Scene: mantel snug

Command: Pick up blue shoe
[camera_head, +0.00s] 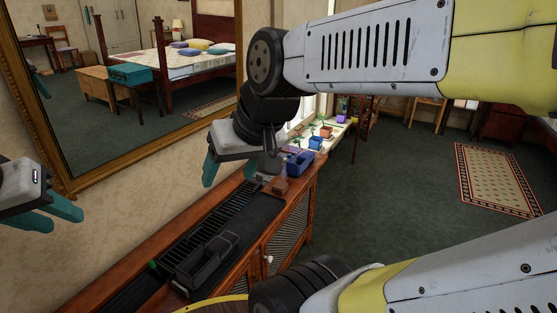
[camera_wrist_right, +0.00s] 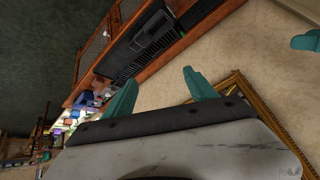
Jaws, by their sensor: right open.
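I cannot make out a thing that is clearly a blue shoe. A small blue-purple item (camera_head: 299,163) sits at the far end of the wooden cabinet (camera_head: 291,230), but its shape does not show clearly. My right gripper (camera_head: 228,178) hangs above the cabinet's wall side, short of that item. In the right wrist view its teal fingers (camera_wrist_right: 160,80) are spread with nothing between them. My left gripper (camera_head: 64,220) is at the left edge of the head view, near the wall. Its two fingers look apart and empty.
Potted plants, one in a blue pot (camera_head: 315,143), line the bright sill beyond. A gold-framed mirror (camera_head: 150,185) hangs on the left wall. The green carpet (camera_head: 395,205) is mostly clear, with a patterned rug (camera_head: 493,178).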

